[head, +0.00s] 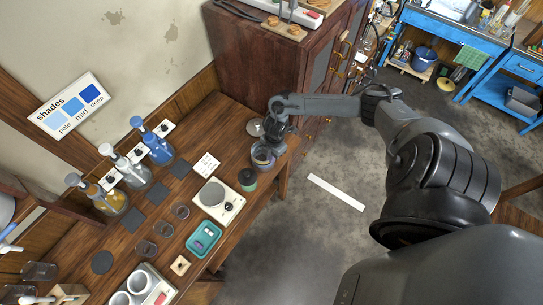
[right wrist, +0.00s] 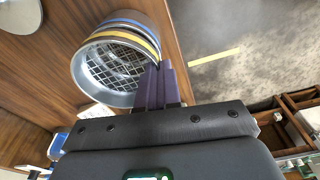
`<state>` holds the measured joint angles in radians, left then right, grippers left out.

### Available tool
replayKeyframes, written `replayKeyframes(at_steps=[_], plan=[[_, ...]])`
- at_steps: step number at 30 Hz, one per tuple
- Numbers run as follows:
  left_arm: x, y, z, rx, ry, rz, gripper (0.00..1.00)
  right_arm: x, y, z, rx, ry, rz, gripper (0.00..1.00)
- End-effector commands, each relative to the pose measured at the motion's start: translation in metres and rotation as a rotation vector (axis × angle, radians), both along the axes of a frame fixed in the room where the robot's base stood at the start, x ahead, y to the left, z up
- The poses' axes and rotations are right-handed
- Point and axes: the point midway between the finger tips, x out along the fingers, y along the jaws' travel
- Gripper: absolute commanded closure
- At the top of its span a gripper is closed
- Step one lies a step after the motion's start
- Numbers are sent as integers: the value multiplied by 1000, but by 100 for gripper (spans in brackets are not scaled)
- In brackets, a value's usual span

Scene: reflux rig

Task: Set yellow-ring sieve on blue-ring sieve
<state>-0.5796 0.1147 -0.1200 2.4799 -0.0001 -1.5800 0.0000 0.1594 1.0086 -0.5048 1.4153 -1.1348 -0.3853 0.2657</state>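The yellow-ring sieve (right wrist: 148,43) shows in the right wrist view as a round metal sieve with a mesh floor and a yellow band. The blue-ring sieve (right wrist: 128,16) shows directly beyond it, its blue band lined up with the yellow one; the two look stacked, yellow on top. In the head view the stack (head: 263,157) stands near the bench's far right edge, partly hidden by my right gripper (head: 277,143). In the wrist view the right gripper's purple fingers (right wrist: 159,83) are close together at the yellow-ring sieve's rim and appear to pinch its wall. My left gripper is not seen.
A grey round dish (head: 255,127) lies behind the stack. A dark green jar (head: 247,179) and a white device with a round plate (head: 213,196) stand in front. Several bottles (head: 158,149) line the wall. A wooden cabinet (head: 255,60) rises behind the bench.

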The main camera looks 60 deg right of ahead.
Motion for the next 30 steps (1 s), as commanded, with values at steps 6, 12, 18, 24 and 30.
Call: replayKeyframes(at_steps=[6, 12, 18, 24, 30], plan=[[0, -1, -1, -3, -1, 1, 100, 0, 0, -1, 0, 0, 0, 100], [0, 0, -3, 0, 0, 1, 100, 0, 0, -5, 0, 0, 0, 100], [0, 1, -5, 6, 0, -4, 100, 0, 1, -9, 1, -1, 0, 100], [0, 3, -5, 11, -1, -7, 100, 0, 1, -10, 0, -1, 0, 100], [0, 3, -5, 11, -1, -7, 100, 0, 0, -10, 0, -1, 0, 89]])
